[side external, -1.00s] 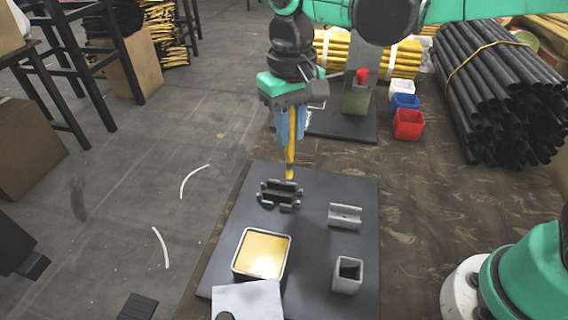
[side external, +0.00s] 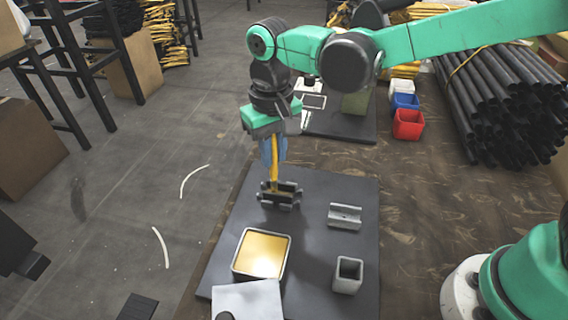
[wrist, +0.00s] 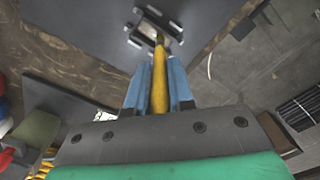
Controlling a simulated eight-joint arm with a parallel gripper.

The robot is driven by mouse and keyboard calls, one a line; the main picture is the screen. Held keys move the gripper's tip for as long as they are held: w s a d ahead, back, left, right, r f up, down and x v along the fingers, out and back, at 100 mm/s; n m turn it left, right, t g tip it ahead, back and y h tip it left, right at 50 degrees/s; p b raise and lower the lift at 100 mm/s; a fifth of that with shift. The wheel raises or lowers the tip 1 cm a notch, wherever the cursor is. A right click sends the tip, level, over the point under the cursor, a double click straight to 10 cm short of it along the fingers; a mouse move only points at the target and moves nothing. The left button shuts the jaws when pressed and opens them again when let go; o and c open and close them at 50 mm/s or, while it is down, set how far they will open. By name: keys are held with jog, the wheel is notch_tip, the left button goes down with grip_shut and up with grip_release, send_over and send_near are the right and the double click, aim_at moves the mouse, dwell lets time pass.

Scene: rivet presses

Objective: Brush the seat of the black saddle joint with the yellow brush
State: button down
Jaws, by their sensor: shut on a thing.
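My gripper (side external: 272,158) has blue fingers and is shut on the yellow brush, pointing down. The yellow brush (side external: 274,178) hangs below the fingers, with its lower end at the black saddle joint (side external: 288,198) on the dark plate. In the wrist view the brush (wrist: 160,92) runs between the blue fingers (wrist: 159,80), and its dark tip overlaps the near part of the saddle joint (wrist: 150,27). I cannot tell whether the tip touches the seat. The brush hides part of the joint.
The dark plate (side external: 310,235) also carries a grey saddle joint (side external: 345,216), a grey square socket (side external: 347,275) and a tray with a yellow pad (side external: 261,254). Red (side external: 408,124), blue and white cups and a bundle of black tubes (side external: 500,90) lie beyond on the table.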

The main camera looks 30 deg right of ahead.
jog(key=shift+w+a, duration=0.35)
notch_tip(320, 180, up, 8)
dwell(0.9)
jog(key=shift+s+d, duration=0.1)
dwell(0.7)
